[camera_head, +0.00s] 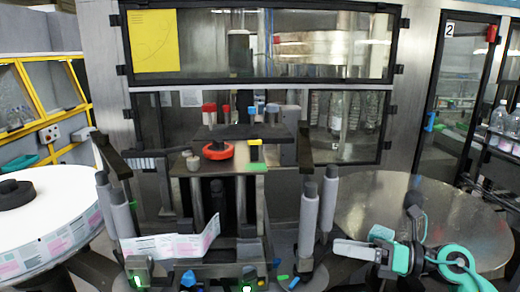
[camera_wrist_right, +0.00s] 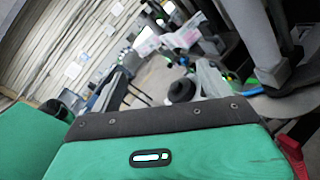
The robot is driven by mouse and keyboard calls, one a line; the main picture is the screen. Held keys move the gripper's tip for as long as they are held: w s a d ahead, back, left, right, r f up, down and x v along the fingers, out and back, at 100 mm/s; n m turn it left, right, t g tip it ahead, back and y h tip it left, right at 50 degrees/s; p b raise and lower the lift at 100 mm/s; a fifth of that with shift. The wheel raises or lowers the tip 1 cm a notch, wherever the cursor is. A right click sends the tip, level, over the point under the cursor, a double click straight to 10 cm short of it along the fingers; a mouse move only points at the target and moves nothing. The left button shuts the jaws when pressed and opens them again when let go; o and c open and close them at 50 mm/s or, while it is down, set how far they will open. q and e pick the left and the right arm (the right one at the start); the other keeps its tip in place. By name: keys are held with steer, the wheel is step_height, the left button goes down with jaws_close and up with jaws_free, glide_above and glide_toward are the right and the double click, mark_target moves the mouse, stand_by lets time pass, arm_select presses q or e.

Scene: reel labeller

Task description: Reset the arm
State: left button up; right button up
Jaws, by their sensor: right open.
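My right arm comes in from the lower right in the head view. Its gripper (camera_head: 345,250), pale grey with teal parts behind it, is open in front of the round metal table, right of the labeller's grey rollers. I see nothing held in it. In the right wrist view, the green gripper body fills the bottom, and beyond it are blurred machine parts and a printed label strip (camera_wrist_right: 180,38). My left arm and gripper are not in view.
The labeller (camera_head: 225,130) stands in the middle, with a label web (camera_head: 170,247) and grey rollers (camera_head: 309,218). A large white label reel (camera_head: 60,200) is at left. The round metal table (camera_head: 450,215) at right is mostly bare. Glass-doored cabinets stand behind.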

steer(key=d+f+m+t+h, duration=0.25)
steer(key=m+t+h, duration=0.45)
steer(key=m, duration=0.7)
steer(key=d+f+m+t+h, duration=0.2)
steer(key=d+m+t+h, duration=0.25)
steer(key=m+t, duration=0.65)
steer(key=s+d+f+m+g+h, duration=0.1)
steer(key=s+f+m+g+h, duration=0.25)
steer(key=f+m+g, duration=0.35)
steer(key=s+d+f+m+g+h, duration=0.25)
steer(key=f+m+h, duration=0.2)
steer(key=f, duration=0.35)
steer(key=s+a+f+m+g+y, duration=0.1)
steer(key=s+a+f+m+g, duration=0.15)
steer(key=s+f+g, duration=0.55)
steer(key=s+a+f+m+g+y, duration=0.25)
steer(key=s+f, duration=0.35)
steer(key=s, duration=0.7)
step_height(320, 180, down, 31)
steer(key=g, duration=0.2)
steer(key=s+d+f, duration=0.2)
steer(key=s+f, duration=1.7)
steer(key=shift+s+d+f+g+h, duration=0.25)
steer(key=shift+s+d+g+h, duration=0.05)
steer(key=shift+d+g+h, duration=0.1)
